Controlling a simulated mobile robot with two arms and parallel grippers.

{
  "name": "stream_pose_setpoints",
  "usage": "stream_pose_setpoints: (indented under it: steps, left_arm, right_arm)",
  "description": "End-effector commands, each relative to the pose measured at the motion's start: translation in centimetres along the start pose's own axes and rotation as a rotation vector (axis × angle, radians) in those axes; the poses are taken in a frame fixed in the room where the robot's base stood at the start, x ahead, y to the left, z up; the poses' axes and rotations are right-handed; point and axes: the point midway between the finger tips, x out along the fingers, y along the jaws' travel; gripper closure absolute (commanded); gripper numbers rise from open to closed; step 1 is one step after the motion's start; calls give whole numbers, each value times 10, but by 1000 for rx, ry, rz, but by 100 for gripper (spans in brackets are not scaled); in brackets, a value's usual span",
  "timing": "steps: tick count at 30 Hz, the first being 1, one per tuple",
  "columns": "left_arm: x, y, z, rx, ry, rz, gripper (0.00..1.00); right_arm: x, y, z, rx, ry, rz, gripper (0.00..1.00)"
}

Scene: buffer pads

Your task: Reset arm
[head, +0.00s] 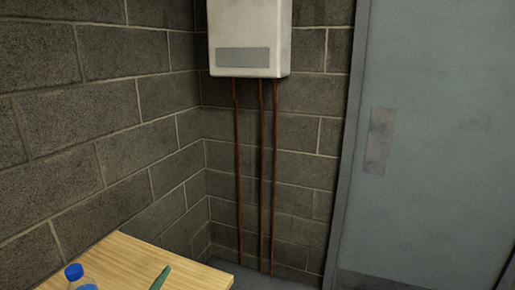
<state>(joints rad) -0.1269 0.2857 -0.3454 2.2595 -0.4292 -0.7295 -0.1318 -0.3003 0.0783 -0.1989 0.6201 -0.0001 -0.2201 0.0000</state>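Neither of my arms nor grippers shows in the head view. I cannot see whether they hold anything.
A wooden table (125,254) fills the lower left, against the block wall (70,110). A blue-capped bottle (75,272) and a green pointed object (160,278) are on it, cut off below. A white wall box (249,28) with copper pipes (262,170) and a grey-green door (440,140) stand beyond.

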Motion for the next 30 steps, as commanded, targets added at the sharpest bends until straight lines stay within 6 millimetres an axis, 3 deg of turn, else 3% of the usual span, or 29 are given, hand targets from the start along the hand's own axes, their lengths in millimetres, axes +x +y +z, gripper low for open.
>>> stream_pose_setpoints:
  steps: [1, 3, 7, 12, 21, 30]
  left_arm:
    - [-16, 16, 35, -90, -131, 53, 10]
    - [-41, 36, 75, -194, -299, 122, 10]
    - [-89, 69, 125, -330, -539, 227, 10]
    - [-144, 99, 159, -440, -757, 327, 10]
    - [-230, 134, 185, -563, -1040, 465, 10]
    - [-203, 190, 244, -554, -1074, 485, 10]
  right_arm:
    - [0, -1, 0, 1, 0, -1, 37]
    - [0, -2, 0, 1, 0, -2, 37]
    - [0, -2, 0, 1, 0, -2, 37]
    - [0, -2, 0, 1, 0, -2, 37]
    - [0, -1, 0, 0, -1, -1, 37]
    - [0, 2, 1, -3, -1, 3, 37]
